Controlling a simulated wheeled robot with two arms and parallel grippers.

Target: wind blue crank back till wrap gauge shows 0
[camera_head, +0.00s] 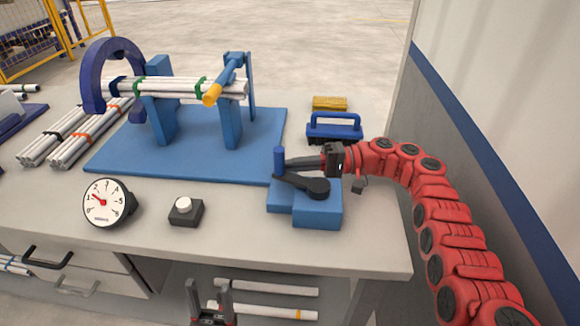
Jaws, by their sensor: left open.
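The crank's upright blue handle (279,161) stands at the left end of a black crank arm (300,182) on a blue block (317,212). My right gripper (300,163) comes from the right with its dark fingers reaching to the handle; I cannot tell whether they are closed on it. The round wrap gauge (106,209) stands at the table's front left. Its red needle points up and left, toward the low numbers; the exact value is too small to read. My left gripper (211,302) is open and empty at the bottom, below the table edge.
A blue stand (190,165) holds a pipe bundle (180,87) with green bands, beside a purple ring (93,75). A white button (184,204) sits between gauge and crank. A blue-handled item (334,126) and yellow block (330,103) lie behind the crank. More pipes lie left.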

